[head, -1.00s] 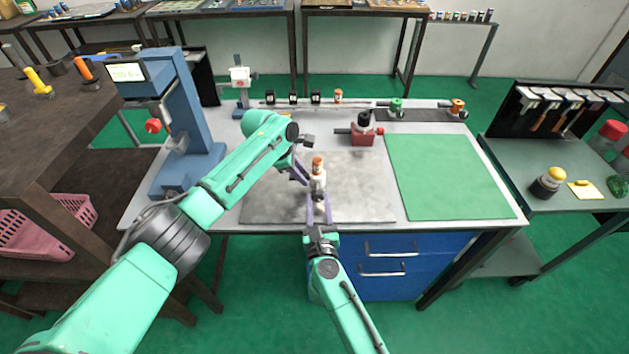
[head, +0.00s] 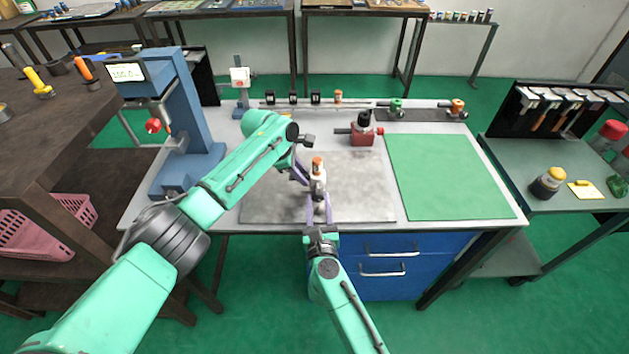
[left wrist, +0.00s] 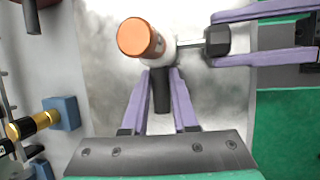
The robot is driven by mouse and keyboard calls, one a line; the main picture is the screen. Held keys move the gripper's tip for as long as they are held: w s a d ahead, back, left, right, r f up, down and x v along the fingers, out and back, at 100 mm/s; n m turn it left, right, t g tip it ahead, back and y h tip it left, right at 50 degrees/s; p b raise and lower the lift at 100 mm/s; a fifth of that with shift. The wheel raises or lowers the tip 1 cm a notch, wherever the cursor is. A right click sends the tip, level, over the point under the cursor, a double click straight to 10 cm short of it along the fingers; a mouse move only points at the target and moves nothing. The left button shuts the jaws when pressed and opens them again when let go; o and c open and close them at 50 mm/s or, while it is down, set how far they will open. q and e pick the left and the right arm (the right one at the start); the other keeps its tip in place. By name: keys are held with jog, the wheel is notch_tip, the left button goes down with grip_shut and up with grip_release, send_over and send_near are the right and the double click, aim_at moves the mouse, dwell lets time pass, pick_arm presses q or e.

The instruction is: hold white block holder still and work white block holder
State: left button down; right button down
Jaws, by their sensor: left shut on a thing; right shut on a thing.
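The white block holder (head: 318,181) stands upright on the grey mat at the front of the bench, with an orange cap on top. It also shows in the left wrist view (left wrist: 168,48), with a dark handle (left wrist: 161,90) and a dark knob (left wrist: 217,41) on its sides. My left gripper (head: 308,178) comes from the left and is shut on the holder; in the wrist view its purple fingers flank the dark handle. My right gripper (head: 320,205) comes from the front and is shut on the holder's dark knob. The fingers partly hide the holder's lower part.
The grey mat (head: 270,205) is clear around the holder. A red block with a black knob (head: 363,135) stands behind it to the right. A green mat (head: 450,175) lies bare at right. A blue machine (head: 190,130) stands at left.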

jog(key=shift+c, duration=2.2)
grip_release()
jog(key=shift+s, duration=0.15)
